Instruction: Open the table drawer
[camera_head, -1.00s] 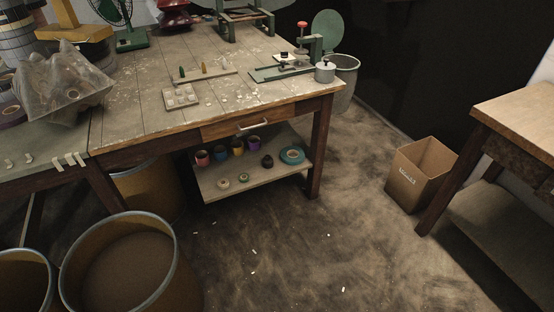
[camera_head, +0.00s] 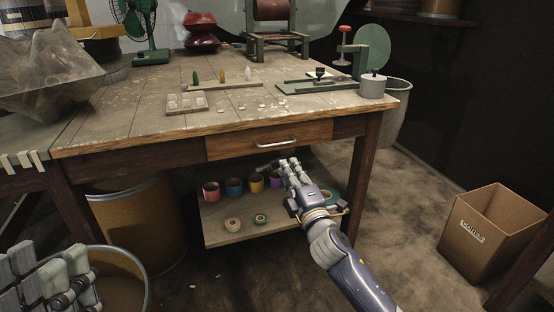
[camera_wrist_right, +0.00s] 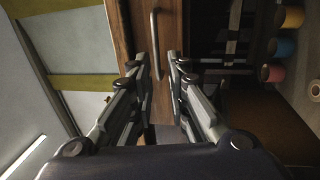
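The wooden table drawer (camera_head: 230,148) sits flush and closed under the front edge of the tabletop. Its pale metal bar handle (camera_head: 275,143) is on the drawer front. My right gripper (camera_head: 289,163) is just below and in front of the handle, apart from it. In the right wrist view the handle (camera_wrist_right: 155,45) shows ahead, in line with the gap between the parted, empty fingers (camera_wrist_right: 158,56). My left gripper (camera_head: 45,265) shows only in part at the lower left of the head view, far from the drawer; its opening is unclear.
The worktable (camera_head: 140,125) carries a tape device (camera_head: 320,85), a grey pot (camera_head: 372,86) and small parts. A lower shelf (camera_head: 225,230) holds several colored rolls behind my right gripper. Barrels (camera_head: 140,220) stand left; a cardboard box (camera_head: 485,225) stands right on the floor.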

